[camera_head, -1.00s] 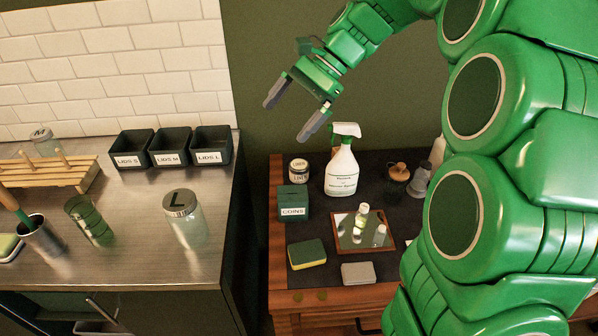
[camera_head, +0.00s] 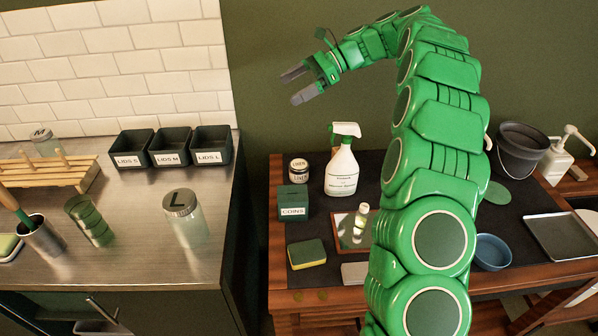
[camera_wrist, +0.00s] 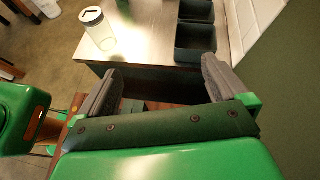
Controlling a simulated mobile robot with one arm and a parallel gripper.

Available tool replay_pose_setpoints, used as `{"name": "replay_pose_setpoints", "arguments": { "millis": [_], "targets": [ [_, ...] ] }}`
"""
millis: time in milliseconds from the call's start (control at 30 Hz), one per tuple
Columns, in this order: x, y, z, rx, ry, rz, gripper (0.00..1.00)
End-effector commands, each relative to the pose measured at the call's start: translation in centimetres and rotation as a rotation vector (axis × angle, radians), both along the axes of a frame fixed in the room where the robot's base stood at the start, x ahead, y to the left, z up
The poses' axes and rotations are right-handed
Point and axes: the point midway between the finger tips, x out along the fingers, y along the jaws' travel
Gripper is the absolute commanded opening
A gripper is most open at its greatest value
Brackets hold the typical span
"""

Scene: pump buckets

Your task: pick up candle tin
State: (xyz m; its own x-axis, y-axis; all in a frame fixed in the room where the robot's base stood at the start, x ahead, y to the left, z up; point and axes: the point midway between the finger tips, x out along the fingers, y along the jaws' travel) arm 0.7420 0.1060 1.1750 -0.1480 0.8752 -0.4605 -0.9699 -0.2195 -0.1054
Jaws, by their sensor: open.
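A small round tin with a pale label (camera_head: 298,171), which looks like the candle tin, stands upright at the back left of the dark-topped wooden table. It is behind the green coins box (camera_head: 293,203) and left of the white spray bottle (camera_head: 341,172). My gripper (camera_head: 294,88) is open and empty, high above the table and well above the tin, pointing left. In the wrist view, my open fingers (camera_wrist: 160,68) point toward the steel counter. I cannot make out the tin in that view.
A steel counter (camera_head: 150,230) stands left, with lid bins (camera_head: 212,146) and an L jar (camera_head: 184,217). A sponge (camera_head: 307,253) and small mirror tray (camera_head: 340,228) lie in front of the coins box. A bucket (camera_head: 518,150), blue bowl (camera_head: 492,252) and metal tray (camera_head: 565,236) are right of my arm.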

Motion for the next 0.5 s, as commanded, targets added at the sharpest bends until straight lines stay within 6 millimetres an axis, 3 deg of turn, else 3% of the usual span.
{"name": "replay_pose_setpoints", "arguments": {
  "millis": [200, 500],
  "targets": [
    [2.5, -1.0, -1.4, 0.034, 0.057, -0.046, 1.00],
    [4.1, -1.8, -2.4, 0.057, 0.097, -0.079, 1.00]
  ]
}}
